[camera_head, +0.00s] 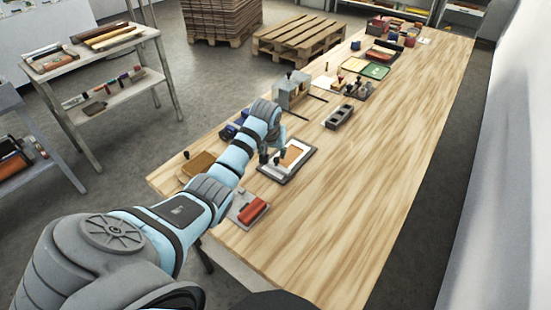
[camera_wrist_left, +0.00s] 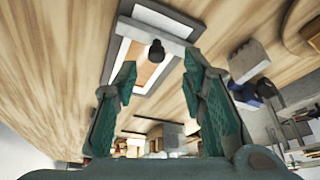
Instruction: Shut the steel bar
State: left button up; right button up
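A dark-edged printing frame (camera_head: 303,157) with a white border and an orange-brown panel lies on the wooden table. A pale grey bar (camera_wrist_left: 134,33), which looks like the steel bar, crosses this frame in the left wrist view. A black round knob (camera_wrist_left: 157,48) stands up from the bar. My left gripper (camera_head: 270,155) is over the near left end of the frame. In the left wrist view its two green-padded fingers (camera_wrist_left: 158,68) are spread apart, with the knob between and beyond their tips. No contact with the knob shows. My right gripper is out of view.
A red-handled tool on a grey plate (camera_head: 247,208) lies close below my left arm. A grey press-like block (camera_head: 293,90) and a dark slotted block (camera_head: 339,117) stand beyond the frame. The table's right side is clear.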

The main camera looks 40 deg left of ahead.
aim_at(276, 159)
pick_arm(q)
jog(key=x, duration=0.4)
jog(key=shift+w+d+f+b, duration=0.1)
jog(key=shift+w+b, duration=0.15)
jog(key=shift+b, duration=0.15)
jog(key=shift+w+f, duration=0.2)
jog(key=shift+f, duration=0.15)
jog(key=shift+s+r, duration=0.2)
grip_shut()
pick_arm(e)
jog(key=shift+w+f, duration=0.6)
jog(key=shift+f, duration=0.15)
